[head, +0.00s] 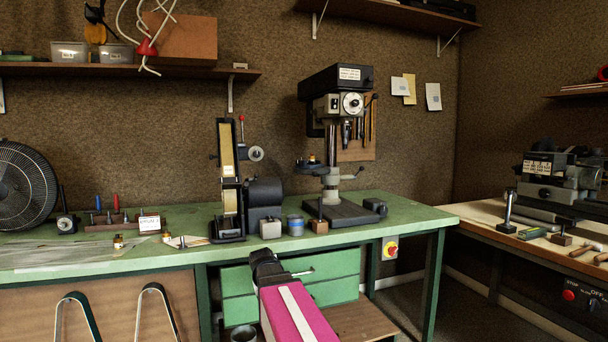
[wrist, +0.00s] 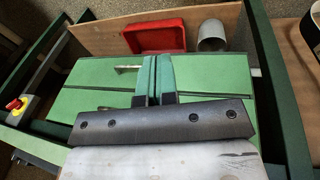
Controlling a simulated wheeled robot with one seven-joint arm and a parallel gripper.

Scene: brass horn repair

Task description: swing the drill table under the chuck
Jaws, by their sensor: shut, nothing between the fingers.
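The drill press (head: 336,84) stands at the back of the green bench, with a black top and a grey head with a round dial. Its chuck (head: 346,132) hangs below the head. The round drill table (head: 311,168) is on the column (head: 332,150), out to the left of the chuck rather than beneath it, with a small item on it. My gripper (wrist: 154,62) is shut and empty in the wrist view, in front of green drawers.
A belt sander (head: 229,185) stands left of the drill, with small tins and blocks between them on the bench (head: 400,215). Under the bench are drawers (head: 335,265), and the wrist view shows a red tray (wrist: 155,36) and a grey cylinder (wrist: 212,36). A switch box (head: 390,248) is on the front.

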